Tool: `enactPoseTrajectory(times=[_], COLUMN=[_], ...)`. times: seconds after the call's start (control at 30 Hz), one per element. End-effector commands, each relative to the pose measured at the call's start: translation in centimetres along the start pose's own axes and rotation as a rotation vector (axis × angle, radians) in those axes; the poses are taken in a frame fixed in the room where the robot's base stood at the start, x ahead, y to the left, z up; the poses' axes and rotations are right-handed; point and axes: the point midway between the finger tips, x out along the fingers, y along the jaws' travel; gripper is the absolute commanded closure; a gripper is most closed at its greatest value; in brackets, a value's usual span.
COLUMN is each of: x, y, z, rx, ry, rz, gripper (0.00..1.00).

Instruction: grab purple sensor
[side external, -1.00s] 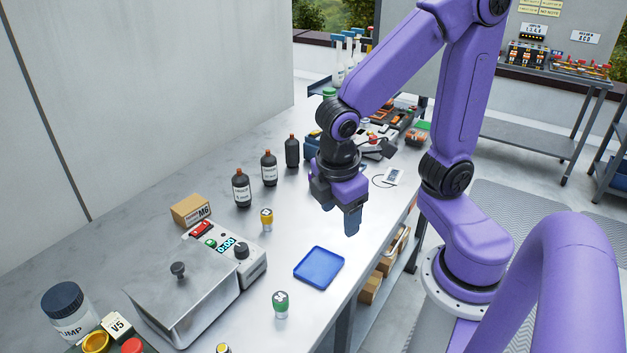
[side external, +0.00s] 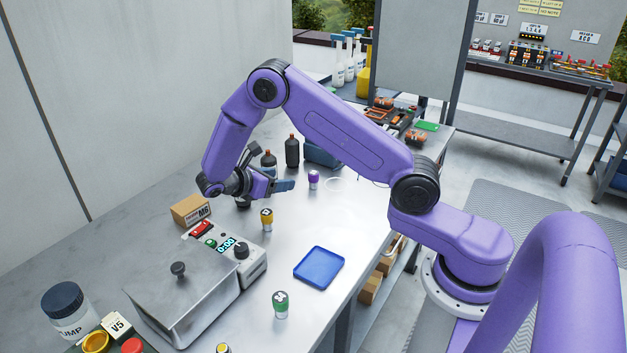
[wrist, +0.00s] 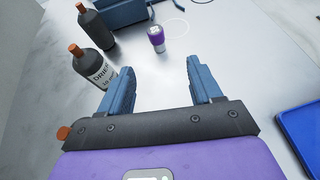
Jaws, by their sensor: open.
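The purple sensor (side external: 314,179) is a small upright cylinder with a purple top, standing on the metal table. In the wrist view it (wrist: 156,38) stands ahead of my fingers, between their lines and apart from them. My gripper (side external: 286,186) is low over the table, to the left of the sensor in the side view, with its fingers pointing toward it. In the wrist view my gripper (wrist: 160,78) has its two blue fingers spread, with bare table between them.
Dark bottles (side external: 292,151) stand close by; one labelled bottle (wrist: 93,62) is just beside my left finger. A yellow-topped sensor (side external: 267,219), a green-topped one (side external: 281,304), a blue tray (side external: 319,267) and a metal box with controls (side external: 185,295) occupy the nearer table.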

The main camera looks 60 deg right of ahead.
Motion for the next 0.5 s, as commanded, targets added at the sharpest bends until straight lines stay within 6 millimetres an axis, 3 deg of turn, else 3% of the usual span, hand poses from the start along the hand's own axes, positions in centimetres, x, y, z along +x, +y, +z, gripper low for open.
enactPoseTrajectory(times=[0.27,0.5], x=[2.6,7.2], y=[0.5,0.5], z=[-0.1,0.0], rx=[-0.021,-0.020], ry=[-0.037,-0.035], rz=[-0.010,-0.012], gripper=[0.36,0.36])
